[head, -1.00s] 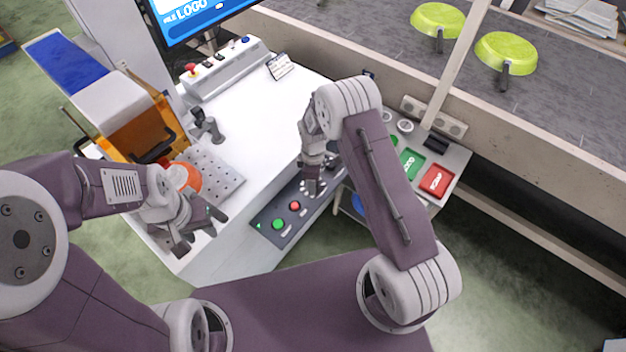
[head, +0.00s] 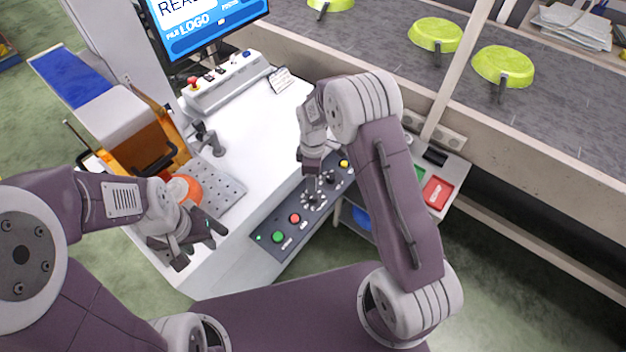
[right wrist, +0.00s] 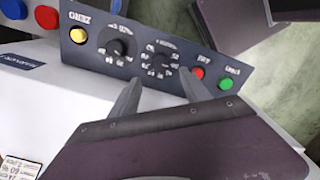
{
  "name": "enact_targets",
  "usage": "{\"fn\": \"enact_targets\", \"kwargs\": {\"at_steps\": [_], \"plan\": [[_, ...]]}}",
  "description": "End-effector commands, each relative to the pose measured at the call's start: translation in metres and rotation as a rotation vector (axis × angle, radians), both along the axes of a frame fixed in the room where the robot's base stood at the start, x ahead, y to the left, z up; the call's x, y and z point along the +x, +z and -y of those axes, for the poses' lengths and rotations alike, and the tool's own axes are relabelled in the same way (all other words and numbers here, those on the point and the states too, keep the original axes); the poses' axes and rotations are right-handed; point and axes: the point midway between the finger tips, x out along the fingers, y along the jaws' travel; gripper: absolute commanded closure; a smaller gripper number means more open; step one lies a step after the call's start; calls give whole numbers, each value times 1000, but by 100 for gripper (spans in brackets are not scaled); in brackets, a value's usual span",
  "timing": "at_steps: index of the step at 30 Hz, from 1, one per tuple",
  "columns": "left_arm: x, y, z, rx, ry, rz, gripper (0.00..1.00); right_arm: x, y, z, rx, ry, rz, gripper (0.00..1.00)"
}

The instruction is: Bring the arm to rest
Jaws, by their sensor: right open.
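My right arm reaches over the white table (head: 250,118), and its gripper (head: 312,188) is above the dials of the control panel (head: 268,232). In the right wrist view the two fingers of this gripper (right wrist: 158,92) are apart with nothing between them, and the panel (right wrist: 185,62) with its black dials lies beyond. I cannot tell whether the fingertips touch the panel. My left gripper (head: 197,246) is open and empty at the table's left front edge. An orange round object (head: 186,190) is just behind it, partly hidden by the left wrist.
A perforated plate (head: 226,188) and the orange-sided machine (head: 135,152) stand at left. A monitor (head: 205,28) and button console (head: 225,80) are at the back. Green pans (head: 436,35) lie on the conveyor (head: 385,62). A pole (head: 462,70) stands right of my right arm.

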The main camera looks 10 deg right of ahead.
Motion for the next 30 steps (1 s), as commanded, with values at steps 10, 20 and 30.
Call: {"fn": "enact_targets", "kwargs": {"at_steps": [10, 20, 30], "plan": [[0, 0, 0, 0, 0, 0, 64, 0, 0, 0, 0, -1, 0, 45], [0, 20, 0, 0, 0, 0, 64, -26, 124, 29, 26, -146, 155, 45], [0, 26, 0, 0, 0, 0, 64, -185, 122, 47, 62, -1013, 75, 45]]}}
